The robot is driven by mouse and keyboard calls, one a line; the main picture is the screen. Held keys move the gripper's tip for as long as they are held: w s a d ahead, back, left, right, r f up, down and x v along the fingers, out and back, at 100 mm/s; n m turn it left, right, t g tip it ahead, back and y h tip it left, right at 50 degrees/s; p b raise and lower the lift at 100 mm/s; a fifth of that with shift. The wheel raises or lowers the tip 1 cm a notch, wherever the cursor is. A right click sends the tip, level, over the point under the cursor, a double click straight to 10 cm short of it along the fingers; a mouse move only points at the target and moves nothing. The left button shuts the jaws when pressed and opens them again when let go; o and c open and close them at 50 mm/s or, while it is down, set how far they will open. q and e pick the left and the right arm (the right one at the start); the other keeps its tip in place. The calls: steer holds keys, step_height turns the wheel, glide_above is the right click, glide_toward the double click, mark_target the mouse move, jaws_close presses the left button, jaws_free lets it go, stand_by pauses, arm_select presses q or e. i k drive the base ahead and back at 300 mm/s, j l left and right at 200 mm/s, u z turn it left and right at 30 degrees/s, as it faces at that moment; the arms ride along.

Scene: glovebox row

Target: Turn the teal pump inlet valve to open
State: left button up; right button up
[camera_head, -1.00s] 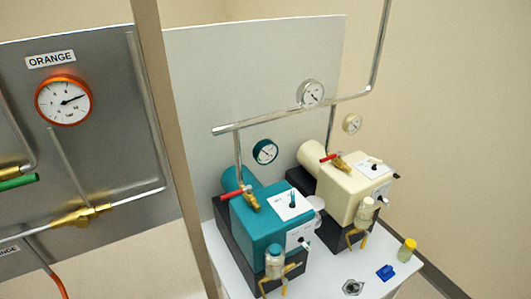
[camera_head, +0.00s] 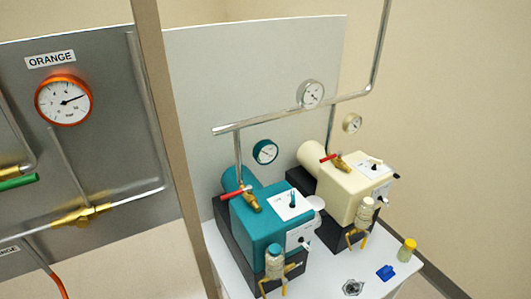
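The teal pump (camera_head: 268,222) stands at the left of the white table. Its brass inlet valve (camera_head: 250,201) is on top at the back left, with a red lever handle (camera_head: 235,192) pointing left, across the upright inlet pipe. A teal-rimmed gauge (camera_head: 265,152) is on the panel behind it. A cream pump (camera_head: 352,190) with a similar red-handled valve (camera_head: 337,160) stands to the right. Neither of my grippers shows in the head view.
A post (camera_head: 175,150) stands left of the table, beside a grey panel (camera_head: 105,80) with an orange gauge (camera_head: 64,100). A metal pipe (camera_head: 290,112) runs above the pumps. A blue block (camera_head: 385,272) and a yellow-capped jar (camera_head: 407,250) are at the table's right front.

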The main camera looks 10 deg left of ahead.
mark_target(249, 188)
steer(key=i+l+u, duration=0.2)
steer(key=l+u, duration=0.2)
steer(key=i+l+u, duration=0.15)
steer(key=l+u, duration=0.65)
steer(key=k, duration=0.4)
steer(key=l, duration=0.25)
